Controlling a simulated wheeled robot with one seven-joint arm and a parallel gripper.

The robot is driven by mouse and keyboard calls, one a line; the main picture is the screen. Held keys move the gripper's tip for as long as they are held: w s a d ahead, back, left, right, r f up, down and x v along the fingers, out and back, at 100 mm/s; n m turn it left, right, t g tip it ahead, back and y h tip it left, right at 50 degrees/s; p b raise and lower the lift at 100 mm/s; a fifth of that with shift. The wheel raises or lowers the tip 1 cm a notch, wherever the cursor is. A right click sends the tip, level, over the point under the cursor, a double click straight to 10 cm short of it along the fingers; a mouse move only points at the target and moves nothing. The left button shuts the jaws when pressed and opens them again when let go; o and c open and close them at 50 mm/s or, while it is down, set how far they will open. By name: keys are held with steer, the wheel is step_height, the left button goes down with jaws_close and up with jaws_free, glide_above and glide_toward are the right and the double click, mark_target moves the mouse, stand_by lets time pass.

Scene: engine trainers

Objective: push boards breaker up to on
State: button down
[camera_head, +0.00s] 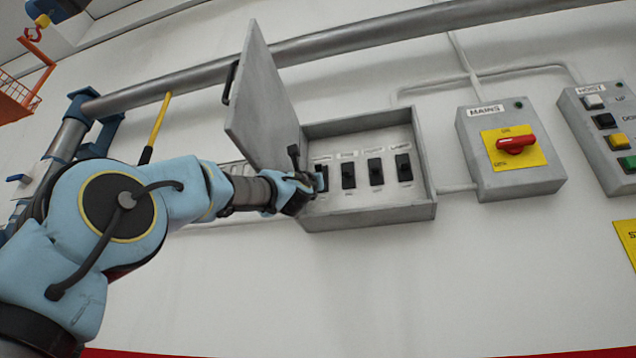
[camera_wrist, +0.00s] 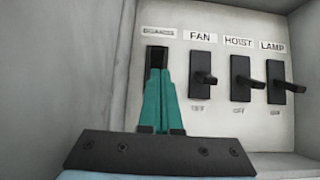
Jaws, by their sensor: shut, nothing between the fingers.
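The breaker box (camera_head: 370,219) is on the wall with its door (camera_head: 262,95) swung open to the left. Inside is a row of black breakers. In the wrist view the leftmost breaker (camera_wrist: 156,54) has a blurred label that I cannot read clearly. The others are labelled FAN (camera_wrist: 203,77), HOIST (camera_wrist: 241,79) and LAMP (camera_wrist: 277,82). My gripper (camera_wrist: 160,76) is shut and empty, with its teal fingertips in front of the leftmost breaker. The fingers hide that breaker's lever and lower part, so I cannot tell its position or whether they touch.
Right of the box are a MAINS box (camera_head: 520,178) with a red rotary switch (camera_head: 516,144) and a HOIST button box (camera_head: 594,138). A grey pipe (camera_head: 350,37) runs above. The box's left wall (camera_wrist: 85,70) is close to my gripper. The wall below is clear.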

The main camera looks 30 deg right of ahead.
steer(key=b+v, duration=0.8)
steer(key=v, duration=0.1)
steer(key=shift+w, duration=0.1)
stand_by(0.5)
